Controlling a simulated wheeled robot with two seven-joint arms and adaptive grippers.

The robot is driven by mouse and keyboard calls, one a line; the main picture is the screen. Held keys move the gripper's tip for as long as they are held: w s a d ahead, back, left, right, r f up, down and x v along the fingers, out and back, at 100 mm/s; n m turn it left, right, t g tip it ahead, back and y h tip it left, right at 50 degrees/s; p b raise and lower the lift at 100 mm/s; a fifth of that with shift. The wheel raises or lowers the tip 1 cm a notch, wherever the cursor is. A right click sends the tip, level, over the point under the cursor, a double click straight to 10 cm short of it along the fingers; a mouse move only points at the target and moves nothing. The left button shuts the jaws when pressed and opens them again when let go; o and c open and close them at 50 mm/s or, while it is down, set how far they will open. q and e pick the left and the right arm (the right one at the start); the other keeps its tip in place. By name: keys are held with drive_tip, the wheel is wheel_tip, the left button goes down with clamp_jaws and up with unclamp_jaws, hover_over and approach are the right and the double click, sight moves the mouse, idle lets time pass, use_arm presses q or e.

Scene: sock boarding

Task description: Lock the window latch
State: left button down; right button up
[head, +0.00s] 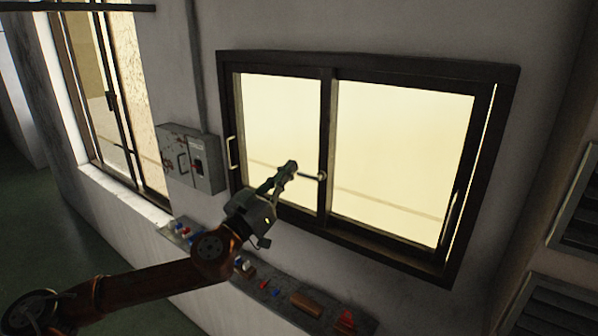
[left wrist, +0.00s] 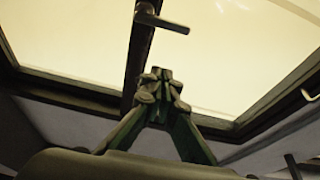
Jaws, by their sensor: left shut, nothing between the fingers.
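The sliding window (head: 326,68) has a dark frame and two bright panes. Its latch (head: 314,176) is a small lever on the dark middle stile, sticking out roughly sideways to the left. In the left wrist view the latch (left wrist: 161,19) lies above the fingertips, across the stile. My left gripper (head: 290,168) is shut and empty, just left of the latch in the head view. In the left wrist view the left gripper (left wrist: 161,74) shows its fingertips together, apart from the latch in the picture. My right gripper is not in view.
A pale pull handle (head: 231,153) is on the window's left side. A grey electrical box (head: 192,158) hangs left of the window. A narrow shelf (head: 361,326) below holds several small coloured items. Another tall window (head: 106,100) stands farther left.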

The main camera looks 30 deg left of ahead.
sight(299, 174)
use_arm(q)
drive_tip(key=shift+w+d+f+p, duration=0.1)
drive_tip(key=shift+w+f+p, duration=0.35)
drive_tip(key=shift+w+p, duration=0.25)
drive_tip(key=shift+w+f+p, duration=0.4)
drive_tip(key=shift+w+p, duration=0.15)
drive_tip(key=shift+w, duration=0.15)
drive_tip(key=shift+w+d+f+p, duration=0.1)
drive_tip(key=shift+w+f+p, duration=0.35)
drive_tip(key=shift+w+p, duration=0.25)
